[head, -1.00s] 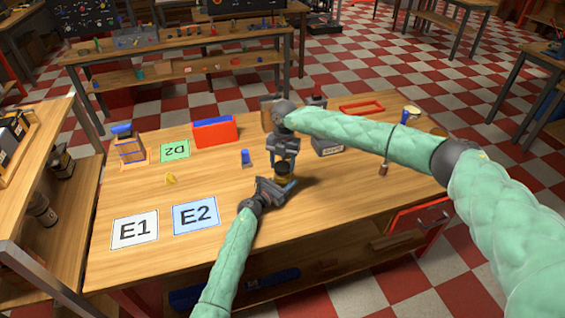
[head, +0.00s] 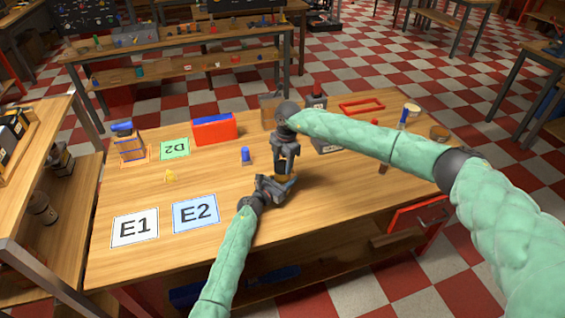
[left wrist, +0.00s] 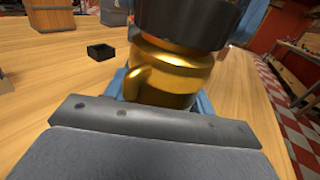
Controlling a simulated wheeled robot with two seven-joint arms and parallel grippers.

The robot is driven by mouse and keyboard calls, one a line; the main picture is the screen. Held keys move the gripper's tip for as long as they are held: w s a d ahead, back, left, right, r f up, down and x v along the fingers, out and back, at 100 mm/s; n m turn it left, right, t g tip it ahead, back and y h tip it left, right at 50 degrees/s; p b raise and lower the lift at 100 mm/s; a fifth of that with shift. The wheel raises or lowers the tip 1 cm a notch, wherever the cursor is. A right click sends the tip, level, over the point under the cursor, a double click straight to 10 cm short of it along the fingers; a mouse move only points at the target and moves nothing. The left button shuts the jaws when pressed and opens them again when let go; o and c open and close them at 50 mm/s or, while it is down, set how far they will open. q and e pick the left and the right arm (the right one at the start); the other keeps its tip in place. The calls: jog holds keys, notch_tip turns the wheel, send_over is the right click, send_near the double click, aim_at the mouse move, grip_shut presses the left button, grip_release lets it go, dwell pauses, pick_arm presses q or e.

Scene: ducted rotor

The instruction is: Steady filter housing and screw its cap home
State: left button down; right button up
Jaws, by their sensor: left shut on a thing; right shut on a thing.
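The filter housing is a shiny gold body (left wrist: 172,75) with a curved handle-like part, upright in the left wrist view. In the head view it is mostly hidden between my grippers. My left gripper (head: 278,187) is shut on the housing, low on the table. A dark round cap (left wrist: 188,20) sits over the housing's top in the left wrist view; whether it is fully seated I cannot tell. My right gripper (head: 286,163) points down from above, directly over the housing, and is shut on the cap. Its fingers hide the cap in the head view.
A blue-topped piece (head: 245,156) and a small yellow piece (head: 170,176) stand to the left. Cards E1 (head: 134,229), E2 (head: 196,214) and D2 (head: 175,149) lie flat. A red bin (head: 214,129) and a grey box (head: 327,144) stand behind. The front table middle is clear.

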jog(key=m, duration=0.6)
jog(key=shift+m+t, duration=0.3)
jog(key=shift+m, duration=0.1)
jog(key=m, duration=0.5)
jog(key=shift+s+a+t, duration=0.1)
jog(key=shift+a+t, duration=0.05)
jog(key=shift+t, duration=0.15)
jog(key=shift+m, duration=1)
jog(key=o, duration=1)
jog(key=shift+c, duration=0.2)
jog(key=shift+r, duration=2.25)
jog(key=shift+r, duration=0.1)
jog(key=shift+c, duration=0.3)
